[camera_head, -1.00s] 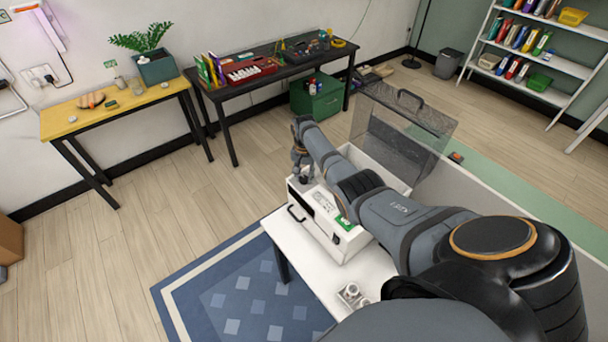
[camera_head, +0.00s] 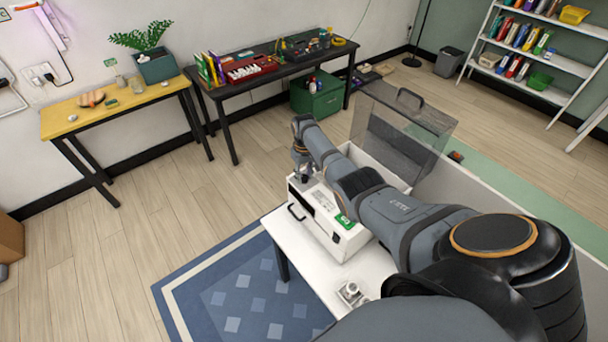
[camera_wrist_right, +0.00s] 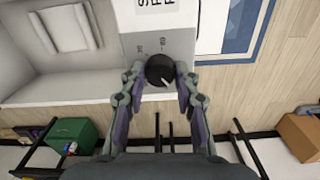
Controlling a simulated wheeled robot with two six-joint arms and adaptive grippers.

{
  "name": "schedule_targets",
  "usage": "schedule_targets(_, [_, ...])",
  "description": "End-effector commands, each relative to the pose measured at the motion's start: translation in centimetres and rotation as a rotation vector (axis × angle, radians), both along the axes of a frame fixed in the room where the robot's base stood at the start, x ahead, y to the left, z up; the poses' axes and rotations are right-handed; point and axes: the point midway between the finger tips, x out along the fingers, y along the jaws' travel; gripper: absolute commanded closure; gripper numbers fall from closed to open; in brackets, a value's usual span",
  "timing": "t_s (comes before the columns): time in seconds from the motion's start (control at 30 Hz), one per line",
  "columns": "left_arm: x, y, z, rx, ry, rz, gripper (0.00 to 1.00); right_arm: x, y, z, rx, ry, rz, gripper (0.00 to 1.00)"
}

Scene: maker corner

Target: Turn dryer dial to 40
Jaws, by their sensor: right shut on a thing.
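The dryer (camera_head: 328,226) is a white box with a clear lid raised at its back, standing on a white table. Its black dial (camera_wrist_right: 160,70) shows in the right wrist view, with a pale pointer line aimed toward the lower right of that picture. In the head view my right gripper (camera_head: 301,172) reaches down at the dryer's far left corner, and the dial is hidden there. My left gripper is not in view.
The raised clear lid (camera_head: 405,120) stands behind my right forearm. A small metallic item (camera_head: 351,294) lies on the white table (camera_head: 305,262) near its front. A yellow table (camera_head: 120,104) and a black bench (camera_head: 270,75) stand along the wall. Open floor lies to the left.

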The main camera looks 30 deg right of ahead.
Motion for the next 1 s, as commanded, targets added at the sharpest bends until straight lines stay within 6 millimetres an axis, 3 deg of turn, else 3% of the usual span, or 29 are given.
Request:
schedule_targets(0.3, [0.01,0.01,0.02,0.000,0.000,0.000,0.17,0.14,-0.05,0.18,-0.001,-0.004,0.100,1.00])
schedule_targets(0.8, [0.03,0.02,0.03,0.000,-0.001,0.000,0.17,0.15,-0.08,0.19,-0.002,-0.004,0.115,1.00])
schedule_targets(0.83, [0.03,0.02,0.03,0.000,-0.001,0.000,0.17,0.14,-0.08,0.19,-0.002,-0.004,0.115,0.67])
schedule_targets(1.0, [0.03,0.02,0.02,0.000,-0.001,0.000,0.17,0.09,-0.07,0.13,-0.002,-0.003,0.114,0.46])
